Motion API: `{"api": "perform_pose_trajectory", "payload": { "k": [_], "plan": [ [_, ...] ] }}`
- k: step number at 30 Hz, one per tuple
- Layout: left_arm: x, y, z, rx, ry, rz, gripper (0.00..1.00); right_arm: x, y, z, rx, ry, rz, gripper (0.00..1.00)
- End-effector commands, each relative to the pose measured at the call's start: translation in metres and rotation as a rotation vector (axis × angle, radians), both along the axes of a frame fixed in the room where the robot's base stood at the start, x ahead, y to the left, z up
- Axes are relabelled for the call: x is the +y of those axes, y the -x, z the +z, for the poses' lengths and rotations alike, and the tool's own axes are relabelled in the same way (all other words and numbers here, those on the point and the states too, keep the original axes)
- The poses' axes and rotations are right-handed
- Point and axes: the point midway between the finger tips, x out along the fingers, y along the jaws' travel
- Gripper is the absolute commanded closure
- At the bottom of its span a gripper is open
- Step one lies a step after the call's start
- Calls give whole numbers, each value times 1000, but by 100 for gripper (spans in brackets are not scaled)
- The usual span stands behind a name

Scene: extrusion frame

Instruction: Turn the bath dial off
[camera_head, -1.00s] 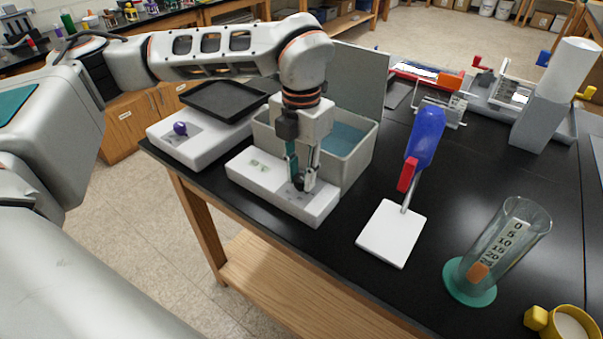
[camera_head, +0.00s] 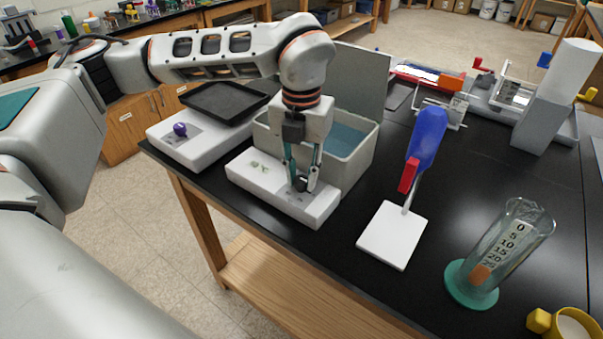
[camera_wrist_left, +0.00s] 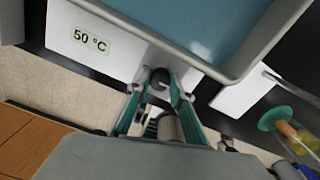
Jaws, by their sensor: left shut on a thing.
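The water bath is a grey tub (camera_head: 361,160) of blue water with a white control panel (camera_head: 268,190) along its front. A small display on the panel reads 50 °C in the left wrist view (camera_wrist_left: 90,40). The dark bath dial (camera_wrist_left: 160,80) sits on the panel to the right of the display. My left gripper (camera_head: 302,186) points down at the panel, its fingers shut on the dial, which they partly hide. In the left wrist view the fingers (camera_wrist_left: 160,92) stand on both sides of the dial. My right gripper is not in view.
Left of the bath is a white balance (camera_head: 165,140) with a purple knob and black tray. To the right stand a blue clamp-like device (camera_head: 424,140) on a white base, a tilted measuring cylinder (camera_head: 500,250) and a yellow cup (camera_head: 560,323). The bath's raised lid (camera_head: 360,75) stands behind.

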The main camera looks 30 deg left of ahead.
Motion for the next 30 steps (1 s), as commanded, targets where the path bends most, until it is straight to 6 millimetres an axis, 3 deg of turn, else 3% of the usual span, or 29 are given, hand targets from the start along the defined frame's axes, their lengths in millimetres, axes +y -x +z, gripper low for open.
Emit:
{"api": "perform_pose_trajectory", "payload": {
  "k": [3,4,5,6,19,30],
  "plan": [
    [0,-1,1,-2,1,2,100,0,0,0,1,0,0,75],
    [0,-1,1,-2,1,2,71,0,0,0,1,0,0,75],
    [0,-1,1,-2,1,2,63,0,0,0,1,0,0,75],
    [0,-1,1,-2,1,2,62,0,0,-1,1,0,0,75],
    [0,-1,8,-2,1,1,62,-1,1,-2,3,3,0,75],
    [0,-1,78,-5,0,2,62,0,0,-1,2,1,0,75]
  ]
}}
